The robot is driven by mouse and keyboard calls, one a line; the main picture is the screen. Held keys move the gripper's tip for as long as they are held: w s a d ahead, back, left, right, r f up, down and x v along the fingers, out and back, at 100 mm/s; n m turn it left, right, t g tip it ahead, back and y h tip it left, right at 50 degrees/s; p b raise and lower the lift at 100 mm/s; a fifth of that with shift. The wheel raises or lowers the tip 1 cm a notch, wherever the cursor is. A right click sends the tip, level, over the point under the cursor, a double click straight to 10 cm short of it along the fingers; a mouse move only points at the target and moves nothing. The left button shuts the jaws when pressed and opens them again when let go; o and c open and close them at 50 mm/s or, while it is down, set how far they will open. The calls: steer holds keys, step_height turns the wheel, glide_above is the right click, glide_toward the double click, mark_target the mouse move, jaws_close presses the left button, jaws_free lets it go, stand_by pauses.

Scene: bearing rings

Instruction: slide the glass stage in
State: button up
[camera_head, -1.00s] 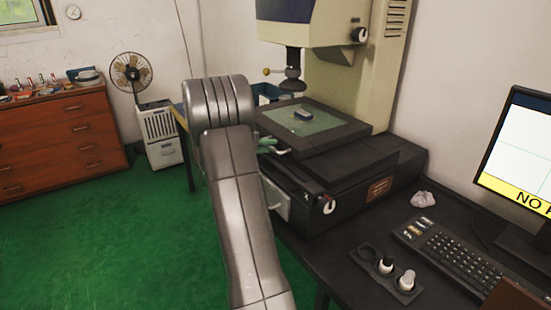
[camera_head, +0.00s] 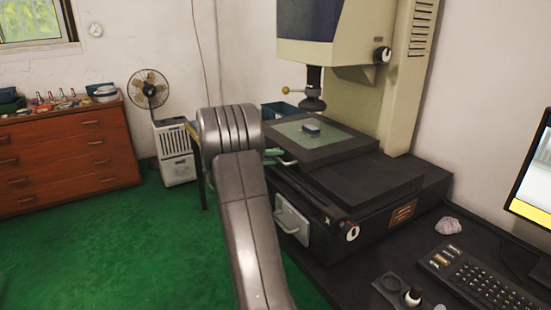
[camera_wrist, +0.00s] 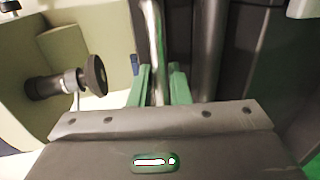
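The glass stage (camera_head: 335,150), a pale glass plate in a dark frame, sits on the measuring machine (camera_head: 400,100), beneath its lens. A small blue-grey block (camera_head: 311,129) lies on the glass (camera_head: 295,133). A light metal handle (camera_head: 281,159) is on the stage's left side, partly behind my arm. My gripper's two green fingers (camera_wrist: 161,88) show in the wrist view, close on both sides of a shiny metal bar (camera_wrist: 153,45), which looks like this handle. The fingers appear shut on it. My arm hides most of the gripper in the head view.
A keyboard (camera_head: 480,280) and a crumpled pale lump (camera_head: 449,225) lie on the black desk. A drawer cabinet (camera_head: 65,160) and a fan (camera_head: 150,89) stand left. Green floor is free.

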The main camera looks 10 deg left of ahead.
steer(key=shift+o, duration=0.8)
steer(key=v, duration=1.3)
steer(key=shift+s+a, duration=0.2)
steer(key=shift+a, duration=0.15)
